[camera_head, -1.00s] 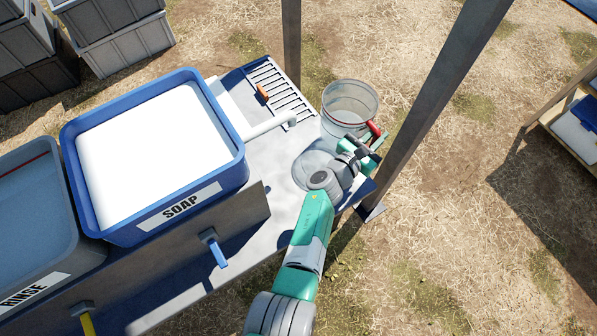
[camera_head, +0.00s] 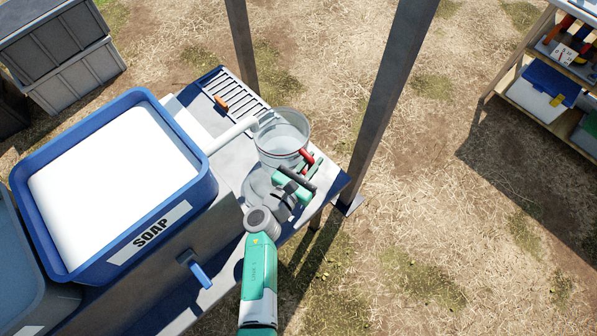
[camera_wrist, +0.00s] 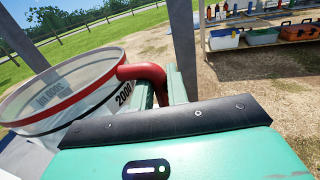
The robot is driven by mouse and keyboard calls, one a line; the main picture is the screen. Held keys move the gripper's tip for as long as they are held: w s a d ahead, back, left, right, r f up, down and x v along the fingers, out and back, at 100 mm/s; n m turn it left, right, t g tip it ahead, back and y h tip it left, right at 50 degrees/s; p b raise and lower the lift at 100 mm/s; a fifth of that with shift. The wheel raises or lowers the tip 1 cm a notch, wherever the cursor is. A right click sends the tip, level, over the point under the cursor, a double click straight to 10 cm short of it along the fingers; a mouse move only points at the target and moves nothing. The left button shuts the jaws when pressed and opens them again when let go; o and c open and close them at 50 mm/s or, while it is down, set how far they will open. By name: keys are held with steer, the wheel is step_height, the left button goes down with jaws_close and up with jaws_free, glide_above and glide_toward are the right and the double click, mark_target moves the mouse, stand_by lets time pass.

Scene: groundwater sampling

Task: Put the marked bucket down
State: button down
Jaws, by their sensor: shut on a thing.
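The marked bucket (camera_head: 281,132) is a clear round vessel with a red band. In the wrist view the bucket (camera_wrist: 60,88) shows dark markings, including "2000", and appears tilted. My gripper (camera_head: 305,165) is shut on its red handle (camera_wrist: 148,75), on the bucket's near right side. The bucket is by the right end of the metal bench (camera_head: 227,160), beside the spout and slatted rack. I cannot tell whether its base touches the bench. A clear round shape (camera_head: 257,186) shows on the bench just below it, partly behind my gripper.
The blue SOAP basin (camera_head: 205,190) stands left, with a pale spout (camera_head: 232,134) reaching toward the bucket. An orange item (camera_head: 221,103) lies on the slatted rack (camera_head: 245,95). A dark post (camera_head: 385,105) rises close to the right. A shelf (camera_head: 535,110) stands far right.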

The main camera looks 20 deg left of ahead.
steer(key=s+f+b, duration=0.1)
steer(key=s+a+f, duration=0.1)
steer(key=s+f+b, duration=0.1)
steer(key=shift+s+a+f+b, duration=0.25)
steer(key=shift+a+f+b, duration=0.05)
steer(key=shift+f+b, duration=0.05)
steer(key=c, duration=1.4)
jaws_free()
steer(key=shift+f, duration=0.1)
steer(key=p+v, duration=0.1)
steer(key=v, duration=0.1)
steer(key=p+v, duration=0.1)
steer(key=v, duration=0.2)
steer(key=shift+s+r, duration=0.2)
steer(key=shift+s, duration=0.05)
